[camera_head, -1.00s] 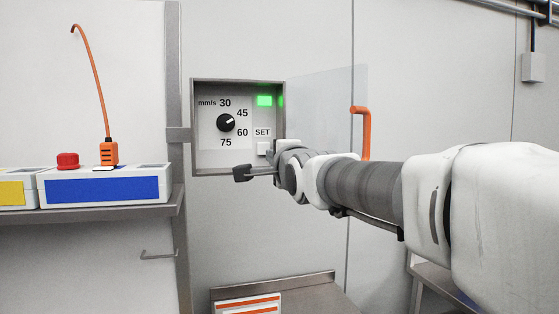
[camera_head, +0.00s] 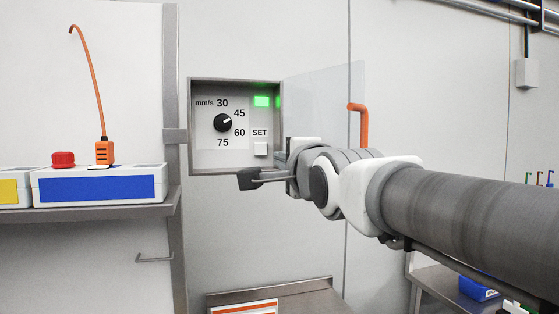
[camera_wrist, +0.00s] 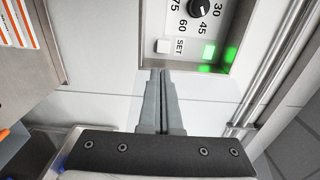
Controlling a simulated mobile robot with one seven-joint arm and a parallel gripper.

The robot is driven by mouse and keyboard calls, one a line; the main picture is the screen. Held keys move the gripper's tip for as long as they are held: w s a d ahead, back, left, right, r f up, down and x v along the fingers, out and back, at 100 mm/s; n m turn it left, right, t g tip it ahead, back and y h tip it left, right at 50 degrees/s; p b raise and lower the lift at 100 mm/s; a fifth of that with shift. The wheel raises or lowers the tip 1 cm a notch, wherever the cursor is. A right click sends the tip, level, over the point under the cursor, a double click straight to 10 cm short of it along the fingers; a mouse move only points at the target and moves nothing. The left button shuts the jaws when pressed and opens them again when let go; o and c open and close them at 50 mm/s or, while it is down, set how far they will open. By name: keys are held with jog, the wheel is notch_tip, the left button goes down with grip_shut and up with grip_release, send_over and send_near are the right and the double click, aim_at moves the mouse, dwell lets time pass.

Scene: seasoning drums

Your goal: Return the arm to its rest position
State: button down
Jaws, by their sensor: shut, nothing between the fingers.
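My gripper (camera_wrist: 161,75) shows in the wrist view with its two grey fingers together and nothing between them. The fingers point toward the control box (camera_head: 234,170) and end below the white SET button (camera_head: 260,149), apart from it in that view. A green light (camera_head: 262,101) is lit.
The box's clear door (camera_head: 325,100) stands open to the right, with an orange handle (camera_head: 359,122) close above my arm. A shelf (camera_head: 100,215) at left holds a blue-fronted unit (camera_head: 100,188) with a red button (camera_head: 63,159). A metal surface (camera_head: 290,297) lies below.

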dwell(0.3)
jog(key=s+d+f+n+g+h, duration=0.1)
jog(key=s+d+f+n+g, duration=0.3)
jog(key=s+f, duration=0.4)
jog(key=s+d+f+n+g+h, duration=0.2)
jog(key=s+d+f+n+g, duration=0.2)
jog(key=s+f, duration=0.4)
jog(key=s+d+f+n+g+h, duration=0.2)
jog(key=s+d+f+n, duration=0.3)
jog(key=f, duration=1.1)
jog(key=s+n+g, duration=0.1)
jog(key=s, duration=0.1)
jog(key=shift+s+d+n+g, duration=0.25)
jog(key=shift+s+n+g, duration=0.15)
jog(key=shift+w+d, duration=0.1)
